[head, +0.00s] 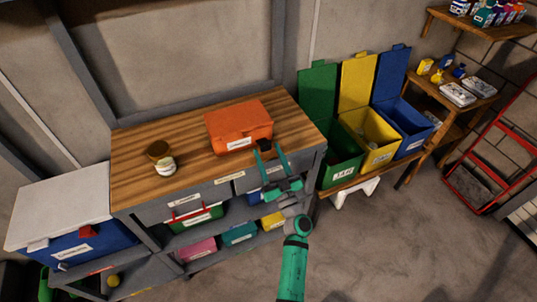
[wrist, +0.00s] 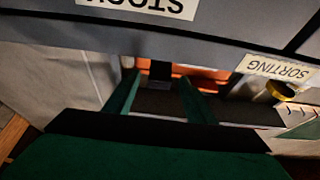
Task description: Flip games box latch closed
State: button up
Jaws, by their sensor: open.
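An orange box (head: 239,126) with a closed lid and a white front label sits on the wooden workbench. The label is too small to read. A small black piece, which looks like its latch (head: 264,144), sticks out at the front right corner. My gripper (head: 269,152) is open at the bench's front edge, its teal fingers on either side of the black piece. In the wrist view, the black latch (wrist: 160,72) shows between the fingertips (wrist: 158,85), with the orange box (wrist: 205,73) behind it. I cannot tell whether a finger touches it.
A brown-lidded jar (head: 162,160) stands left on the workbench (head: 135,170). Drawer fronts and colored bins lie below its edge. A blue box (head: 85,248) with a white lid and red latch stands at left. Green, yellow and blue open bins (head: 370,140) stand at right.

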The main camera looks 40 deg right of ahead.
jog(key=shift+w, duration=0.15)
jog(key=shift+c, duration=0.6)
jog(key=c, duration=0.9)
